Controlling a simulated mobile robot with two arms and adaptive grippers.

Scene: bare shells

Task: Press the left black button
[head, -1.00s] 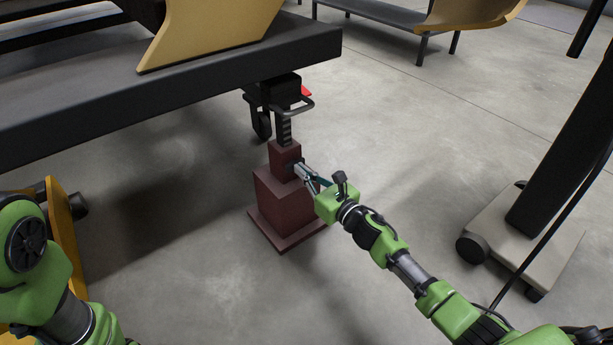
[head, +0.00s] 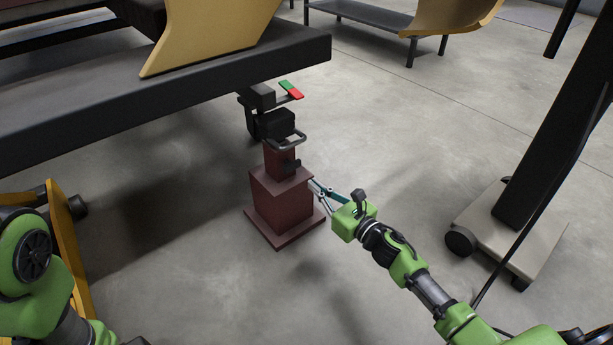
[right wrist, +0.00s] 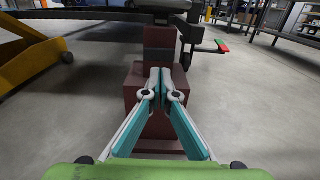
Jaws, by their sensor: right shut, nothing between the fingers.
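A dark red stepped pedestal (head: 282,205) stands on the floor in the head view; it is also ahead in the right wrist view (right wrist: 133,85). A small black block (head: 291,167), perhaps the button, is on the right side of its narrow upper part. No separate left and right buttons can be made out. My right gripper (head: 312,182) is shut and empty, its fingertips just right of the pedestal and below the black block, seemingly apart from it. In the right wrist view its fingertips (right wrist: 161,72) overlap the pedestal. My left arm shows at lower left; its gripper is out of view.
A black head with a grey handle (head: 288,140) sits just above the pedestal, with a green-and-red piece (head: 291,90) behind. A dark platform edge (head: 200,90) overhangs at upper left. A wheeled stand (head: 515,235) is at right. Floor between is clear.

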